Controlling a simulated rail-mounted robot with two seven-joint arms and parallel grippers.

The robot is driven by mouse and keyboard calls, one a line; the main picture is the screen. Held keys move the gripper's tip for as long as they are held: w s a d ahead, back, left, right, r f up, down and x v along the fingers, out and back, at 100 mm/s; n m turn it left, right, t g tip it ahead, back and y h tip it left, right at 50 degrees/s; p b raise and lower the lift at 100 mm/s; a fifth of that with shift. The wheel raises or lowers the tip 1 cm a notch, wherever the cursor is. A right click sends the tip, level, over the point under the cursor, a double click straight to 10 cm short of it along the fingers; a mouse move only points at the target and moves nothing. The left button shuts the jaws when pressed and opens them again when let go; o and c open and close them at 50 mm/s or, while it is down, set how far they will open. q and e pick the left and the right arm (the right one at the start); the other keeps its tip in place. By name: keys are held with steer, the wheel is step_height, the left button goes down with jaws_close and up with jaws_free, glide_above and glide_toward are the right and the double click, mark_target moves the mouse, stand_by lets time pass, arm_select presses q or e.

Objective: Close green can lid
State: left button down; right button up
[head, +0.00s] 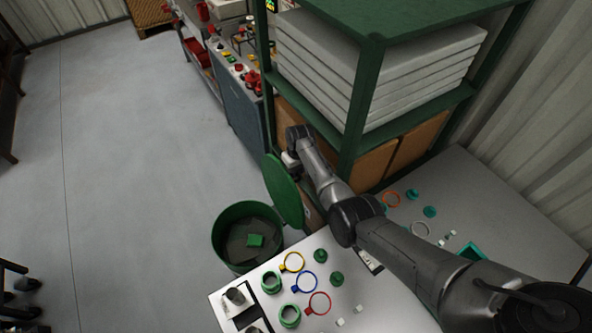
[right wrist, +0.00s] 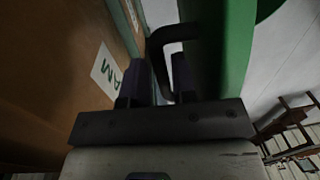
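The green can (head: 221,246) stands on the floor at the front end of the white table, with a green piece lying inside it. Its round green lid (head: 283,190) stands up on the right side of the rim, steeply tilted and open. My right gripper (head: 288,162) is at the outer side of the lid, near its upper edge, partly hidden. In the right wrist view the lid (right wrist: 235,45) is at the right, and its dark bent handle (right wrist: 172,34) reaches between my two fingers (right wrist: 158,80). The fingers are apart, with a visible gap beside the handle. My left gripper is out of view.
A green shelf rack (head: 365,90) with grey slabs and brown boxes stands close behind the lid. The white table (head: 375,305) holds colored rings and small green parts. A blue-grey cabinet (head: 243,108) is farther back. The floor left of the can is clear.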

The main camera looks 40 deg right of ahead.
jaws_close()
steer(key=shift+r, duration=0.1)
stand_by(0.3)
